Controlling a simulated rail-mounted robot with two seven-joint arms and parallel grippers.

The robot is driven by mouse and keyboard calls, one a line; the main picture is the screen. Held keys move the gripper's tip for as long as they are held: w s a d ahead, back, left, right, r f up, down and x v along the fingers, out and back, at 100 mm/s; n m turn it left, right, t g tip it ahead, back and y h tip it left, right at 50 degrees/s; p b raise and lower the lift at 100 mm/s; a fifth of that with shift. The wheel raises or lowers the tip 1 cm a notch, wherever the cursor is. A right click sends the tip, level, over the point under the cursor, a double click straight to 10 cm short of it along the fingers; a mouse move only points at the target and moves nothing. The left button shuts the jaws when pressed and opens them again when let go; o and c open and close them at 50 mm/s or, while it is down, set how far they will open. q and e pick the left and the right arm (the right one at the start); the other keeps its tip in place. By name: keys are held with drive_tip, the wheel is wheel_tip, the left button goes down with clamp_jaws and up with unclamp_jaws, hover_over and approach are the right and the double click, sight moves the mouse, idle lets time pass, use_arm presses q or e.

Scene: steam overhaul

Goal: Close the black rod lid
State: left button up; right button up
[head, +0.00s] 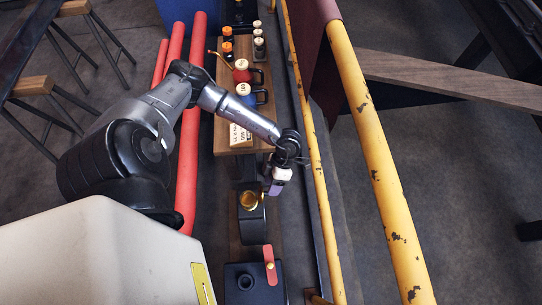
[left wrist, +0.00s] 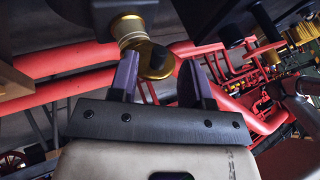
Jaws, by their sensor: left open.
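A black fitting (head: 252,228) with a round brass cup (head: 249,200) stands in the lower middle of the head view. I cannot tell for certain which part is the black rod lid or how far it is open. My left gripper (head: 273,188) has purple fingers and is just right of the brass cup in the picture. In the left wrist view its two fingers (left wrist: 158,78) are apart, with nothing clearly held between them. Beyond them are a brass collar (left wrist: 128,30) and a dark round piece with a brass rim (left wrist: 156,62). My right gripper is not in view.
A black box (head: 246,285) with a red lever (head: 270,263) is nearer me. A wooden shelf (head: 228,107) holds mugs, jars and a lettered card. Red pipes (head: 190,150) run on the left, and a yellow rail (head: 375,160) runs close on the right.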

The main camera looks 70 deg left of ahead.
use_arm(q)
drive_tip(key=shift+b+x, duration=0.3)
drive_tip(key=shift+x, duration=0.7)
drive_tip(key=shift+r, duration=0.1)
clamp_jaws()
